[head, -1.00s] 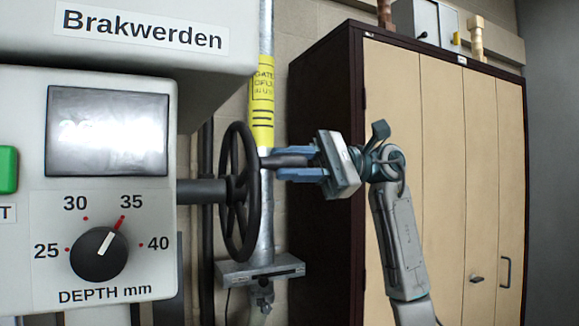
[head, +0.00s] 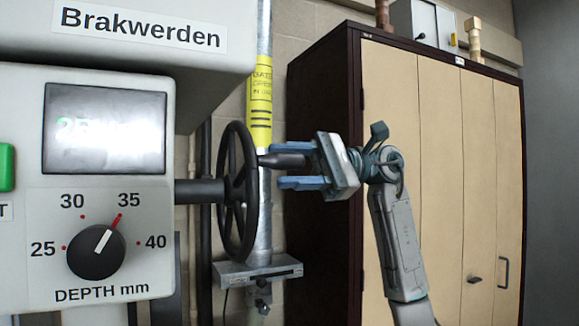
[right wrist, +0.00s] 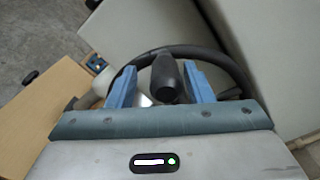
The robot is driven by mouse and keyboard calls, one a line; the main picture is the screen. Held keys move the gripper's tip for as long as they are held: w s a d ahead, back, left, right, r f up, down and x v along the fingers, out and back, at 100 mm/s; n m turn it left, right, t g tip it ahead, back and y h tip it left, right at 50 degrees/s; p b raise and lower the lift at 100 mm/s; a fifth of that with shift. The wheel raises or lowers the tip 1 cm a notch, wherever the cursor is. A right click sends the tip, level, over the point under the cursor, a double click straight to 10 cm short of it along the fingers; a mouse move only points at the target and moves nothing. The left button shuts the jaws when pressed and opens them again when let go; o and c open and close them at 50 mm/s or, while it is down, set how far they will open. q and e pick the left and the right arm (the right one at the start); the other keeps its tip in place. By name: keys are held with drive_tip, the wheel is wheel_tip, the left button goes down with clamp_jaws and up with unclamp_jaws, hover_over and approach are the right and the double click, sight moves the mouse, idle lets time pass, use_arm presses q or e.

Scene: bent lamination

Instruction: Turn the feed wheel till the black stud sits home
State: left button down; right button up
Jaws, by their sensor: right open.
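The feed wheel (head: 229,205) is a dark spoked handwheel, seen nearly edge-on in the head view, on a shaft from the grey machine. Its dark crank handle (head: 277,160) points right. In the right wrist view the wheel rim (right wrist: 212,60) arcs behind the handle (right wrist: 163,75). My right gripper (head: 285,166) is open, its blue fingers on either side of the handle. The right wrist view shows a gap between the handle and each finger of the gripper (right wrist: 160,87). I do not see the black stud. My left gripper is not in view.
The machine panel (head: 30,200) has a glare-covered display (head: 105,130) with faint green digits, and a DEPTH knob (head: 97,252) turned toward 35. A pipe (head: 265,215) with a yellow label runs behind the wheel. A tall cabinet (head: 440,160) stands behind my right arm.

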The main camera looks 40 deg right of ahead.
drive_tip(key=shift+s+d+f, duration=0.1)
drive_tip(key=shift+d, duration=0.35)
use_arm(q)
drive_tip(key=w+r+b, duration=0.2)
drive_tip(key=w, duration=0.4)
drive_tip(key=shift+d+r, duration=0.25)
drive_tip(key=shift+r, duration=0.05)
use_arm(e)
drive_tip(key=v, duration=0.9)
drive_tip(key=shift+s+d, duration=0.15)
drive_tip(key=shift+d, duration=0.2)
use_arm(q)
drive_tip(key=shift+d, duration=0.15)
